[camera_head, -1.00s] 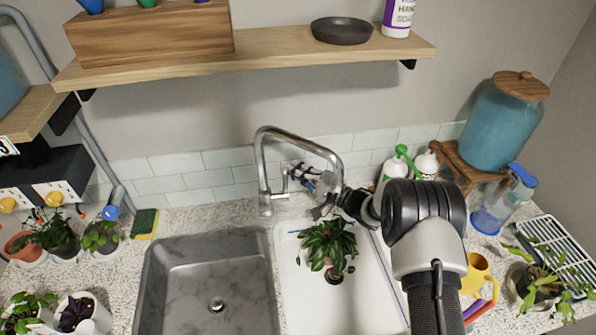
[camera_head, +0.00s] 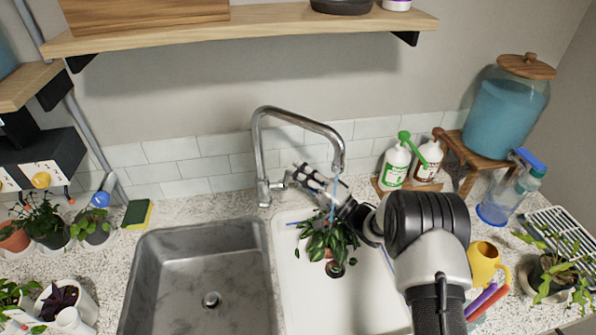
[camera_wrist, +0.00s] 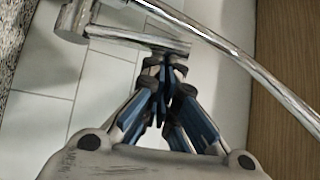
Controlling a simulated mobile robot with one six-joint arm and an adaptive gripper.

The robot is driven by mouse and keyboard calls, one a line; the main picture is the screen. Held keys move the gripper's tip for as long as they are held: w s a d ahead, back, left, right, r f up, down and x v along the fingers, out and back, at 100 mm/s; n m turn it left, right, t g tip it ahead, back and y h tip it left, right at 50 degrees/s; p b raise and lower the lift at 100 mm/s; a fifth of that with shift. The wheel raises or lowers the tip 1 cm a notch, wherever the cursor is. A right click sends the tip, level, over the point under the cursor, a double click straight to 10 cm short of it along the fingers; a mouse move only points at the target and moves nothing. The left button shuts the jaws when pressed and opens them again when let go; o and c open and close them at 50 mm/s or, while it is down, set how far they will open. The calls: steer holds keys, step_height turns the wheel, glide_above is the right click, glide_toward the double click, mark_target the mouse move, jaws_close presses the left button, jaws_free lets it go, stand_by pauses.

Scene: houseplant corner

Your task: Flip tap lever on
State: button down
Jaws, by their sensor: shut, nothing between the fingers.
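The chrome tap (camera_head: 260,150) stands behind the sinks, its curved spout over the white basin. A thin bluish water stream (camera_head: 333,192) falls from the spout onto the potted plant (camera_head: 322,240) in that basin. The short tap lever (camera_head: 279,186) sticks out to the right of the tap's base; it also shows in the wrist view (camera_wrist: 135,39). My gripper (camera_head: 297,172) is shut and empty, right of the lever and behind the stream. In the wrist view my fingertips (camera_wrist: 165,62) are at the lever's free end; I cannot tell whether they touch.
The grey sink (camera_head: 200,285) lies left of the white basin (camera_head: 300,300). A sponge (camera_head: 137,214) and potted plants stand on the left. Two bottles (camera_head: 395,166), a blue dispenser (camera_head: 505,110) and a yellow mug (camera_head: 484,262) are on the right. A wooden shelf (camera_head: 290,28) hangs above.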

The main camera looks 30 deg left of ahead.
steer(key=shift+s+d+f, duration=0.5)
steer(key=shift+s, duration=0.15)
steer(key=shift+s+f, duration=0.1)
steer(key=shift+f, duration=0.1)
steer(key=w+v, duration=0.1)
steer(key=v, duration=0.6)
steer(key=shift+s+d+r, duration=0.15)
steer(key=shift+s+d, duration=0.15)
steer(key=shift+s, duration=0.05)
steer(key=shift+w+r, duration=0.1)
